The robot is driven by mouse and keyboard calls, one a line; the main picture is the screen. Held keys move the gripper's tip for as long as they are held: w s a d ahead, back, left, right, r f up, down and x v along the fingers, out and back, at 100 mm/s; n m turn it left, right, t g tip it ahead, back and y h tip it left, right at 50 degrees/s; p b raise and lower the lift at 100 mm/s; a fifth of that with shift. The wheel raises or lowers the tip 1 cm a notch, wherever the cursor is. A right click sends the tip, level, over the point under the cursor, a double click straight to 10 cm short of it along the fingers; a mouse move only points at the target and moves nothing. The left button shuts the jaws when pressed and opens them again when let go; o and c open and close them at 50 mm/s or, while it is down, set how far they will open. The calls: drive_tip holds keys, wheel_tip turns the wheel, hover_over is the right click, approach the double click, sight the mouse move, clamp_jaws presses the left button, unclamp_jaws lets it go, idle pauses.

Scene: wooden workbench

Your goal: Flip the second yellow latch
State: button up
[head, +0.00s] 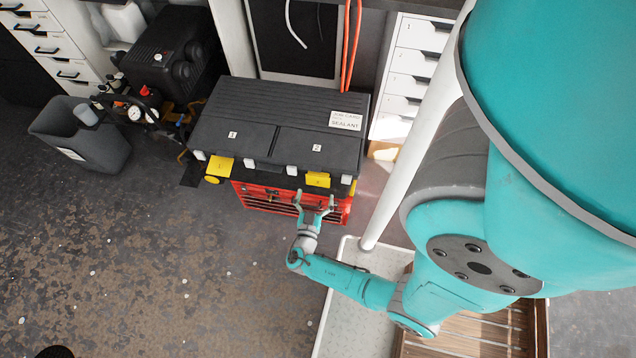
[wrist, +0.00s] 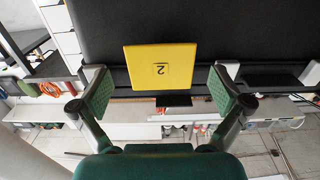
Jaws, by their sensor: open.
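A dark grey toolbox (head: 245,107) with a red lower part has two yellow latches on its front edge. The first latch (head: 220,166) is at the left. The second latch (head: 317,180) is at the right, and its face reads 2, upside down, in the wrist view (wrist: 160,66). My gripper (head: 314,199) is open and empty just in front of the second latch. In the wrist view the two green-padded fingers (wrist: 161,92) lie to either side of the latch, with a gap on both sides. I cannot tell whether they touch anything.
A black compressor (head: 170,60) and a grey bin (head: 85,135) stand left of the toolbox. White drawers (head: 412,70) are behind at the right. A light tray (head: 350,310) lies below my arm. The floor at front left is clear.

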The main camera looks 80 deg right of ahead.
sight(318, 184)
drive_tip(key=shift+w+d, duration=0.2)
drive_tip(key=shift+d, duration=2.2)
drive_tip(key=c, duration=0.9)
